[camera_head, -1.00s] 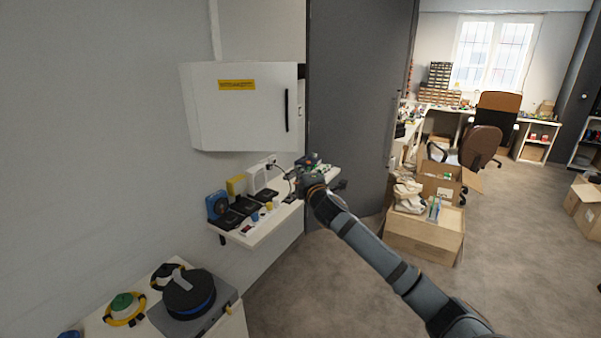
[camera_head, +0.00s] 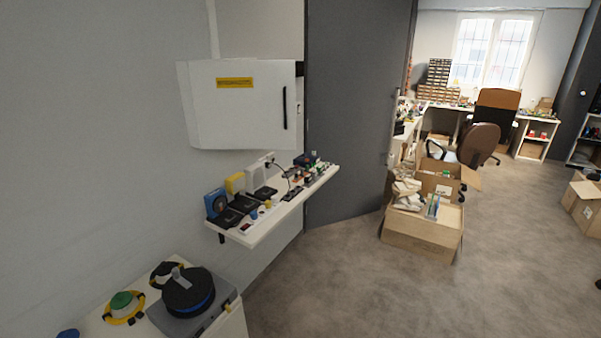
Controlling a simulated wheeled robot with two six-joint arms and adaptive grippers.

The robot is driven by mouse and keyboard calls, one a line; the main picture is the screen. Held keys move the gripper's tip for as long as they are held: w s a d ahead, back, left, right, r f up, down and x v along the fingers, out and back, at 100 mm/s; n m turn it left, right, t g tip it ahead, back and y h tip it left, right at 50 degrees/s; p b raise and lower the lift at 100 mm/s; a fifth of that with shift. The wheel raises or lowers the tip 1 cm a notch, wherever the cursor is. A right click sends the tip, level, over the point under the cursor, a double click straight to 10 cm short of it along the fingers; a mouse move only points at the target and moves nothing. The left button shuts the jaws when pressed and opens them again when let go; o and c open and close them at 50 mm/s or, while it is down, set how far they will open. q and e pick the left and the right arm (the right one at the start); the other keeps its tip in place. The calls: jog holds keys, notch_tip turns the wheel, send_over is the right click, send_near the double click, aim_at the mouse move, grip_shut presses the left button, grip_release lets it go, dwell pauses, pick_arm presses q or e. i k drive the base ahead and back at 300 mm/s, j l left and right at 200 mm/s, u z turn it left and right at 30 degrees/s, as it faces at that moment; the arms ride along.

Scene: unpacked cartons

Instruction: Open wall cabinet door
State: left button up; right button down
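The white wall cabinet (camera_head: 236,112) hangs on the left wall in the head view. Its door faces me and looks shut, with a yellow label (camera_head: 234,83) near the top. A black vertical handle (camera_head: 285,108) sits near the door's right edge. Neither of my grippers shows in the head view now, so their state cannot be seen. Nothing covers the cabinet front.
A white wall shelf (camera_head: 262,222) with several small devices is below the cabinet. A lower white surface (camera_head: 92,324) holds a black round device (camera_head: 188,292). A grey door panel (camera_head: 352,120) stands right of the cabinet. Cardboard boxes (camera_head: 424,236) stand on the floor; the front floor is clear.

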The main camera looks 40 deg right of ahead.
aim_at(246, 104)
jog(key=i+l+u, duration=0.1)
jog(key=l, duration=0.4)
jog(key=i+l+u, duration=0.1)
jog(key=l, duration=0.4)
jog(key=i+l+u, duration=0.1)
jog(key=l, duration=0.45)
jog(key=i+l, duration=0.2)
jog(key=l, duration=0.3)
jog(key=i+l+u, duration=0.15)
jog(key=l, duration=0.4)
jog(key=k+j, duration=0.05)
